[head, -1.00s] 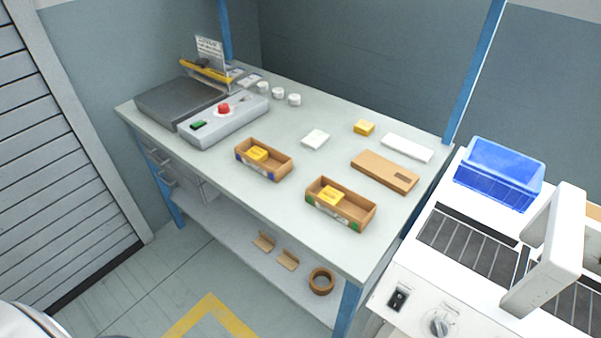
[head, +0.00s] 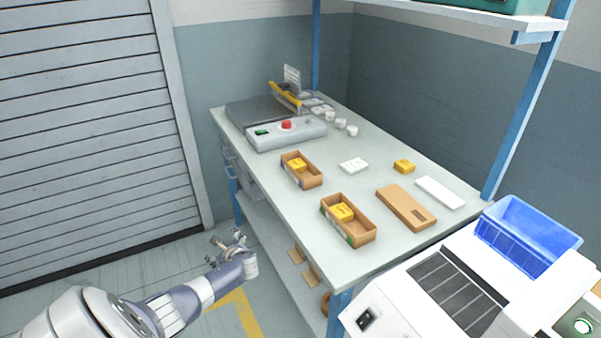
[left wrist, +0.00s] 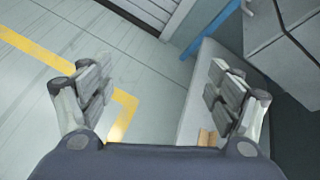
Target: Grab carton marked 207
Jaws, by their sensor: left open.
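Two open brown cartons stand on the bench; I cannot read a number on either. The farther carton (head: 313,181) and the nearer carton (head: 361,233) each hold a yellow block, the farther block (head: 297,163) and the nearer block (head: 342,211). A flat brown box (head: 399,204) lies right of them, its marking unreadable. My left gripper (head: 228,243) is open and empty, left of the bench and below its top. In the left wrist view its spread fingers (left wrist: 157,82) are over the floor and lower shelf, with no carton between them. My right gripper is not in view.
The bench top (head: 290,219) also bears a grey control box (head: 290,134), a white block (head: 353,165), a yellow block (head: 404,166) and a white flat box (head: 440,192). A white machine (head: 400,297) and blue bin (head: 515,246) stand right. A shelf (head: 470,17) overhangs the back.

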